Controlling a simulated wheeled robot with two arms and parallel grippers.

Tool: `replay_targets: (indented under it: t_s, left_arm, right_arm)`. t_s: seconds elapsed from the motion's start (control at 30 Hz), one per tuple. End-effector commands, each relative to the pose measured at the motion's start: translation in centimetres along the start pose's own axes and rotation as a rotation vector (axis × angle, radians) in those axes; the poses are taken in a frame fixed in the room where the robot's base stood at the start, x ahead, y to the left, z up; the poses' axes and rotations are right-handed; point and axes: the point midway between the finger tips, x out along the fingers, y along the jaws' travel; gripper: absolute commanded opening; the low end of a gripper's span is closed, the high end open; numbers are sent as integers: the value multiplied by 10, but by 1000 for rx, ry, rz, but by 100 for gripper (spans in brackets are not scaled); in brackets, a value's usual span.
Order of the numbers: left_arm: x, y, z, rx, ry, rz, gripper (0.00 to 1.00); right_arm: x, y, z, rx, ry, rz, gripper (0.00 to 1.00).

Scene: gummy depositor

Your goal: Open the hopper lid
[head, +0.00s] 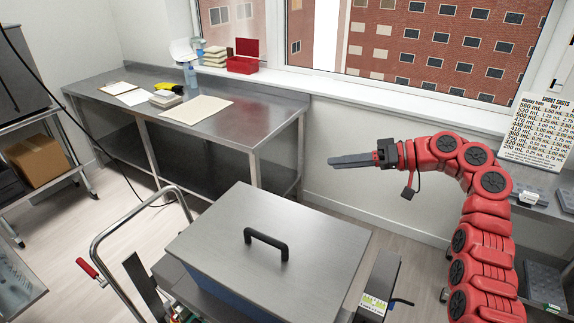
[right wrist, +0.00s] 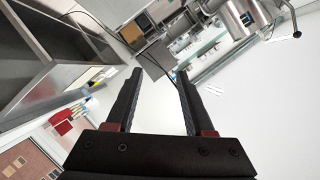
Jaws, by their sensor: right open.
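The hopper lid (head: 215,240) is a flat steel plate with a black bar handle (head: 266,243) on top. It lies flat over the hopper, in the lower middle of the head view, and looks closed. My right gripper (head: 335,161) is raised behind and to the right of the lid, apart from it, with its fingers pointing left in the head view. In the right wrist view the right gripper's two fingers (right wrist: 158,92) are spread apart with nothing between them. My left gripper is not visible in either view.
A bent metal rail (head: 105,235) rises left of the hopper. A printed chart (head: 540,130) stands at the right. The air above the lid is clear.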

Motion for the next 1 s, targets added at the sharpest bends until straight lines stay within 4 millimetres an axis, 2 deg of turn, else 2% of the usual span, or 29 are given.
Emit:
replay_targets:
  t_s: [0.03, 0.3, 0.5, 0.7, 1.0]
  left_arm:
    - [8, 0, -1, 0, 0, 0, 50]
    - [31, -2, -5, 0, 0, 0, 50]
    - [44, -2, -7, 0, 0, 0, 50]
    - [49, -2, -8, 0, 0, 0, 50]
    - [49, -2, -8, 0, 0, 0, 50]
  right_arm:
    - [12, -3, -2, 3, -1, -5, 53]
    - [78, -4, -3, 5, -1, -5, 53]
    - [116, -3, -2, 2, -1, -2, 53]
    - [135, -1, -1, 1, 0, 0, 53]
    - [138, 1, 0, 1, 1, 1, 53]
